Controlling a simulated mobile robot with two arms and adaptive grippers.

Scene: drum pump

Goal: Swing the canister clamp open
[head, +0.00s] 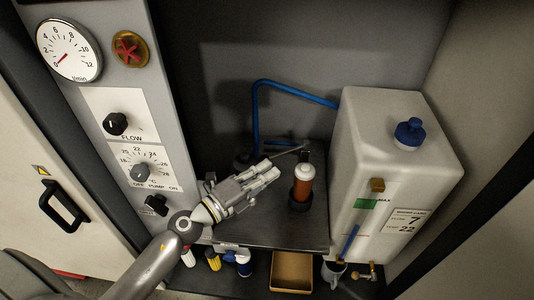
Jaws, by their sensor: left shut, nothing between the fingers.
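The canister (304,186) is orange-brown with a white top and stands upright in a dark round base on the grey shelf. Behind it is a small dark post with a thin metal rod, which looks like the clamp (304,151). The rod reaches left toward my gripper. My left gripper (273,172) is shut and empty, just left of the canister, with its fingertips near the rod. I cannot tell if they touch it. My right gripper is not in view.
A white tank (385,180) with a blue cap (409,132) stands right of the canister. A blue pipe (256,110) runs behind. A control panel (125,120) with gauge and knobs is at left. A yellow tray (292,272) and several small bottles sit below the shelf.

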